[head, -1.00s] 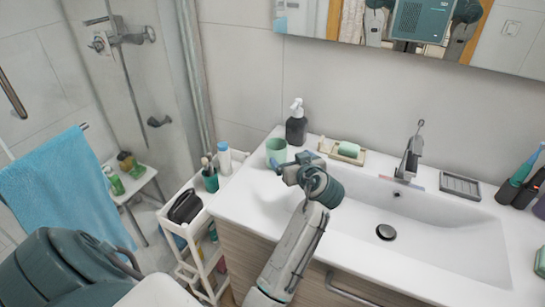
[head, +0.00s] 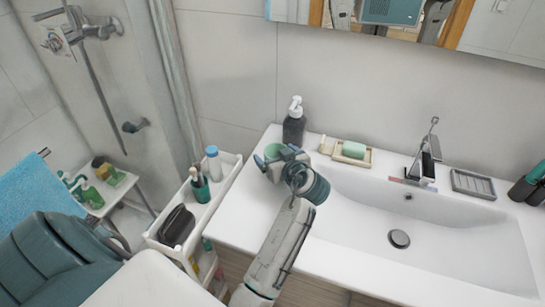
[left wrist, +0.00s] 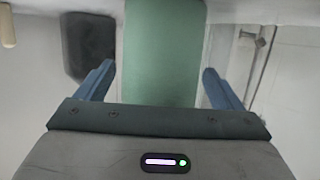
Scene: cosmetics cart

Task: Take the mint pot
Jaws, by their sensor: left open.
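The mint pot (head: 272,151) stands at the left end of the white washbasin counter, in front of the dark soap dispenser. In the head view it is partly hidden behind my left gripper (head: 277,160). In the left wrist view the mint pot (left wrist: 163,50) fills the middle, between the two blue fingers of my left gripper (left wrist: 159,84). The fingers are open, one on each side of the pot, with a gap showing beside it. My right gripper is not in view.
The dark soap dispenser (head: 294,127) stands close behind the pot. A soap dish (head: 350,154) lies to the right, beside the basin and tap (head: 425,160). A white cart (head: 226,178) with a bottle, a green cup and a black case stands left of the counter.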

